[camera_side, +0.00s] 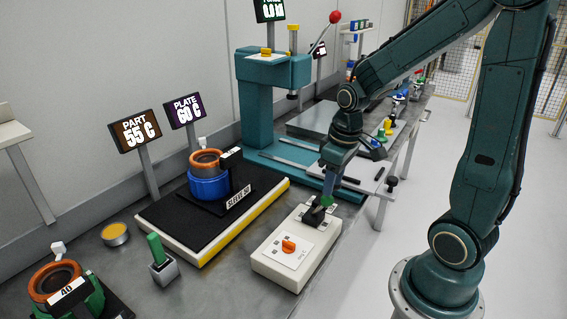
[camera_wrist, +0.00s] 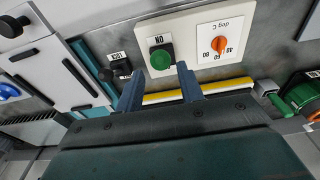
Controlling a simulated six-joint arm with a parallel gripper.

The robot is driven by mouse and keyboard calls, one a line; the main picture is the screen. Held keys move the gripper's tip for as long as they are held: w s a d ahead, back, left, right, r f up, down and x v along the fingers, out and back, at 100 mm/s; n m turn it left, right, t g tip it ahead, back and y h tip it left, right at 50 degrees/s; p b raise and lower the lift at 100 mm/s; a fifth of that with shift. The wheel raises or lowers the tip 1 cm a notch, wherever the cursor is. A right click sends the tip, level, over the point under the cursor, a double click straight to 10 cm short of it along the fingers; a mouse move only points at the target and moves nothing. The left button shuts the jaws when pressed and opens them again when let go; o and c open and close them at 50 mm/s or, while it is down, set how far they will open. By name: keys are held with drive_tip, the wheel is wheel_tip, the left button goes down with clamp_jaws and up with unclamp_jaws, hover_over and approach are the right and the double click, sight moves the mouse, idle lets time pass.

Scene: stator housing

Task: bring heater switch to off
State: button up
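The heater switch (camera_wrist: 160,57) is a round green knob on a black base on the light control box (camera_wrist: 200,16). The word ON shows upside down beside it in the wrist view; I cannot make out an OFF mark. My gripper (camera_wrist: 159,76) is open and empty, its two blue-grey fingers apart, with the knob showing between and just beyond the tips. In the side view, my gripper (camera_side: 325,198) points down at the far end of the control box (camera_side: 275,266) and mostly hides the switch. I cannot tell whether the fingers touch it.
An orange temperature dial (camera_wrist: 217,44) sits on the same box. A black knob marked LOCK (camera_wrist: 115,68) is close to the left finger in the wrist view. A black heating plate (camera_side: 190,225) with a yellow edge lies left of the box; the teal press (camera_side: 258,110) stands behind.

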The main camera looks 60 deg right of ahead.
sight(321, 206)
drive_tip(key=shift+w+f, duration=0.2)
drive_tip(key=shift+f, duration=1.7)
drive_tip(key=shift+f, duration=0.25)
